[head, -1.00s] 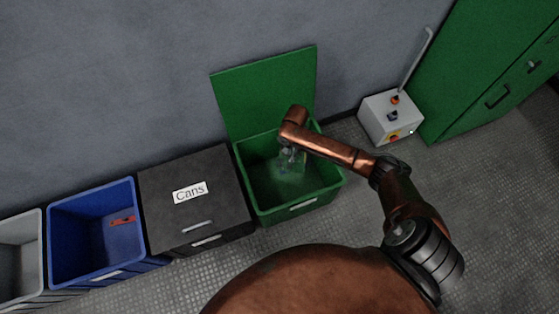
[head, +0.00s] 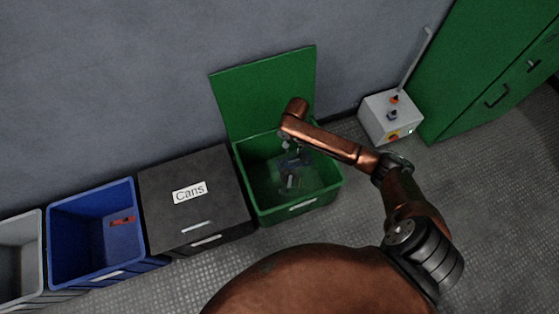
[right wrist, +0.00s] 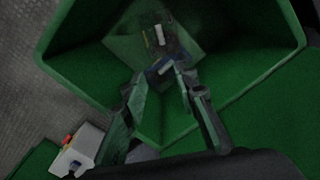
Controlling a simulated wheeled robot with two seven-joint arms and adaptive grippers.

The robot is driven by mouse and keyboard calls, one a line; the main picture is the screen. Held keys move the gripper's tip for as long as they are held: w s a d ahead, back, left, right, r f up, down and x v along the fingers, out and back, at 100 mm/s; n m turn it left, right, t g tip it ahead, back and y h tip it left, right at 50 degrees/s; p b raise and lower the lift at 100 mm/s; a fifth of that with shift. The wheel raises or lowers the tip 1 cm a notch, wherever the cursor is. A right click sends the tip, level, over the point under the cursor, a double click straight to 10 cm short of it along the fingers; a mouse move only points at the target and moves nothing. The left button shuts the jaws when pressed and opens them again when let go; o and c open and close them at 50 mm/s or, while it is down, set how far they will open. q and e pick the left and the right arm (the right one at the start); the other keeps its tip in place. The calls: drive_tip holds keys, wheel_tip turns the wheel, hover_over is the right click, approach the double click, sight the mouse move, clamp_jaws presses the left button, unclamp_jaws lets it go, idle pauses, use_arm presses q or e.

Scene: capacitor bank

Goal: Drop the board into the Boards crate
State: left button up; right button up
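The open green crate (head: 322,193) stands on the floor with its lid (head: 265,93) raised against the wall. No Boards lettering is readable on it. My right gripper (head: 292,160) reaches down into this crate. In the right wrist view the gripper (right wrist: 161,76) has its fingers apart. A dark green board (right wrist: 135,42) with pale parts shows beyond the fingertips, low inside the crate. It is dim in the head view (head: 288,184), below the gripper. I cannot tell if it lies flat on the bottom. My left gripper is out of view.
A closed black bin labelled Cans (head: 215,170) stands left of the green crate. Beyond it are an open blue crate (head: 70,213) holding a red item (head: 122,220) and a grey crate (head: 38,240). A control box (head: 378,125) and green cabinet (head: 475,75) are at right.

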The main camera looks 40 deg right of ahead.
wheel_tip(320, 180, up, 8)
drive_tip(key=shift+r, duration=0.2)
idle(0.4)
